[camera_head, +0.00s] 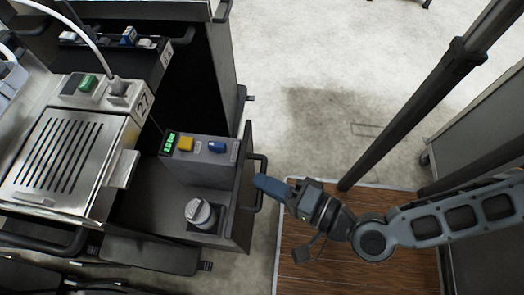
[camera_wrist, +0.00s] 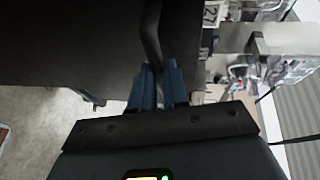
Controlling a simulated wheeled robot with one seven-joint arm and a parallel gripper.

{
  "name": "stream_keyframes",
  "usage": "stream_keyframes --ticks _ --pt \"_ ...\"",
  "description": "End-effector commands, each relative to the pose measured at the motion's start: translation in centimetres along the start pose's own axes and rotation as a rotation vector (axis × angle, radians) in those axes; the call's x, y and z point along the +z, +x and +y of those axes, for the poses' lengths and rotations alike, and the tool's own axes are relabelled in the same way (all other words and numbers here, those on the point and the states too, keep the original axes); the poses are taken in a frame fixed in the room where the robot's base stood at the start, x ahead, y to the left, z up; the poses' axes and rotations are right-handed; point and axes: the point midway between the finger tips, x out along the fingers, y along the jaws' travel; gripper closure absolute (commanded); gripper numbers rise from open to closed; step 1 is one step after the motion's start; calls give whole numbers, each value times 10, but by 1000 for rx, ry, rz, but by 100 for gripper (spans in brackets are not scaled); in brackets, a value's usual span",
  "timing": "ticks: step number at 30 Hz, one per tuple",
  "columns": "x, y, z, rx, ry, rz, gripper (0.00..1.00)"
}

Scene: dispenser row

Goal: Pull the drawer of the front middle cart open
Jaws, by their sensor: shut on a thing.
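The dark grey drawer (camera_head: 165,205) of the cart stands pulled out toward the right in the head view. Its dark bar handle (camera_head: 264,166) is on the drawer's right-hand front. My gripper (camera_head: 260,183), with blue fingers, is at this handle. In the wrist view my gripper (camera_wrist: 158,70) is shut with the handle (camera_wrist: 151,30) between its fingers. The drawer front (camera_wrist: 70,45) fills the upper left there. The drawer holds a grey box (camera_head: 203,165) with a green display and yellow and blue buttons, and a canister (camera_head: 201,214) with a light lid.
A metal device (camera_head: 75,150) with a slotted top, labelled 27, sits on the cart left of the drawer. Another dark cart (camera_head: 200,60) stands behind. A dark post (camera_head: 420,100) rises at the right, near a wooden platform (camera_head: 330,265). Pale floor (camera_head: 310,90) is open between.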

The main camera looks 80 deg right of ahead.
Motion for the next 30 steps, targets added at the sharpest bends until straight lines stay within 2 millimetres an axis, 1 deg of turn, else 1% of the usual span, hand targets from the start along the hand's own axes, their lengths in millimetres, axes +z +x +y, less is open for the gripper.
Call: stream_keyframes --ticks 8,9,15,17,25,28,30 --pt "0 -1 2 4 0 -2 100" --pt "0 -1 2 4 0 -2 84" --pt "0 0 1 2 0 -1 65" --pt "0 0 1 2 0 -1 61" --pt "0 -2 1 2 0 0 61" --pt "0 -12 2 4 -2 -1 61" --pt "0 -22 3 5 -2 0 61"
